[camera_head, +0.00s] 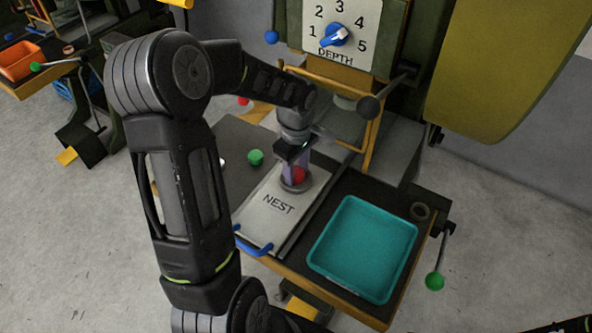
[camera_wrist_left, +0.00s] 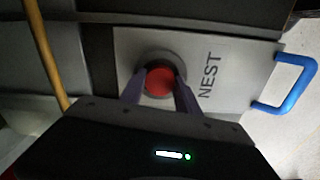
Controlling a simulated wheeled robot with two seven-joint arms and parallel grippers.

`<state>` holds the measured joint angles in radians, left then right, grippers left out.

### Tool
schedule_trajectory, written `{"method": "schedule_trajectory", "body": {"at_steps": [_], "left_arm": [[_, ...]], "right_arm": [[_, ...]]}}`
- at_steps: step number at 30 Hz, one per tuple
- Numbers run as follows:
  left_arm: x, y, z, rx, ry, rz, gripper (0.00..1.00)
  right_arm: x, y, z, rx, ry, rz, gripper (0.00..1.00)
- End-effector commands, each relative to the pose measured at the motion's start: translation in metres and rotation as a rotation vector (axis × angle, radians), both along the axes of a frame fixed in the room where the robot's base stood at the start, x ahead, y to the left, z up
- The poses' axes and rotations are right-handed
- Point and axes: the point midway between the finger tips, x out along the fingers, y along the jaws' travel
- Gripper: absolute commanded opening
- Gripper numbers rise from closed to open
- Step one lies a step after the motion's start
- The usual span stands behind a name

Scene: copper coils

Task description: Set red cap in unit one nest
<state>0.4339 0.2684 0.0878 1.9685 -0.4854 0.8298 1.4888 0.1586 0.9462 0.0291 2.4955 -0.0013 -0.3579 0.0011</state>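The red cap (camera_head: 299,174) is between the purple fingers of my left gripper (camera_head: 296,172), at the round grey nest ring (camera_head: 296,186) on the light plate marked NEST (camera_head: 262,213). In the left wrist view the red cap (camera_wrist_left: 160,81) shows its round face, with the gripper's fingers (camera_wrist_left: 160,84) against its two sides. The dark nest ring (camera_wrist_left: 161,58) shows around and behind the cap. The cap looks upright; I cannot tell whether it rests fully on the seat.
A teal tray (camera_head: 362,248), empty, lies to the right of the plate. A green cap-like piece (camera_head: 255,157) stands left of it. A blue handle (camera_head: 253,246) is at the plate's front. A yellow bar frame (camera_head: 371,130) and the DEPTH dial panel (camera_head: 340,36) stand behind.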

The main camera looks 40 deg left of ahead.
Motion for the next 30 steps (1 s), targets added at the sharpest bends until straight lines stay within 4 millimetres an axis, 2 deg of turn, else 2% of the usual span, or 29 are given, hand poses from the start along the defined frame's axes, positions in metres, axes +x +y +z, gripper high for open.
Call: {"method": "schedule_trajectory", "body": {"at_steps": [1, 8, 20, 26, 30], "left_arm": [[-0.006, -0.003, -0.009, -0.008, 0.016, 0.0, 0.42], [-0.007, -0.002, -0.011, -0.009, 0.021, 0.003, 0.6], [-0.009, 0.0, -0.011, -0.009, 0.026, 0.007, 0.6], [-0.01, 0.0, 0.003, -0.009, 0.028, 0.007, 0.6], [-0.006, 0.0, 0.025, -0.004, 0.017, 0.005, 0.6]], "right_arm": [[0.0, 0.0, -0.002, 0.0, 0.0, 0.0, 0.36], [0.0, 0.0, -0.002, 0.0, 0.0, 0.0, 0.36], [0.0, 0.0, -0.002, 0.0, 0.0, 0.0, 0.36], [0.0, 0.0, 0.014, 0.0, 0.001, 0.0, 0.36], [0.0, 0.0, 0.01, 0.0, 0.001, 0.0, 0.36]]}}
